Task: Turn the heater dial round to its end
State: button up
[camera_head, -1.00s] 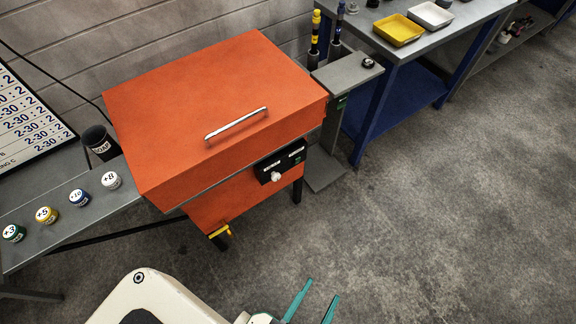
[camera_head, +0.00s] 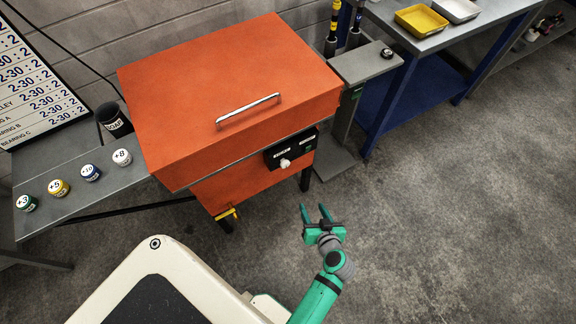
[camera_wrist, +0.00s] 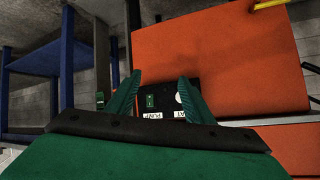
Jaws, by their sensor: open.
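The heater is an orange box (camera_head: 220,75) with a lid and a silver handle. A black control panel (camera_head: 305,145) sits on its front face, with the white round dial (camera_head: 285,163) at the panel's lower left. My gripper (camera_head: 315,208) is open and empty, below and in front of the panel, apart from the dial. In the wrist view my gripper (camera_wrist: 158,90) has its two green fingers spread around the panel's area. The dial (camera_wrist: 181,98) shows there beside the right fingertip, with a label partly reading "HEAT" and a "PUMP" label nearby.
A grey post with a ledge (camera_head: 352,66) stands right of the heater. A blue-legged bench (camera_head: 440,45) with yellow and white trays is behind it. The floor at right is clear.

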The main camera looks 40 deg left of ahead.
aim_at(286, 165)
jog(key=w+a+r+n+g+y, duration=0.35)
jog(key=w+a+r+n, duration=0.2)
jog(key=a, duration=0.25)
jog(key=shift+m+y, duration=0.35)
jog(key=shift+m, duration=0.1)
jog(key=x, duration=1)
jog(key=shift+s+r, duration=0.1)
jog(key=shift+r, duration=0.05)
jog(key=c, duration=1)
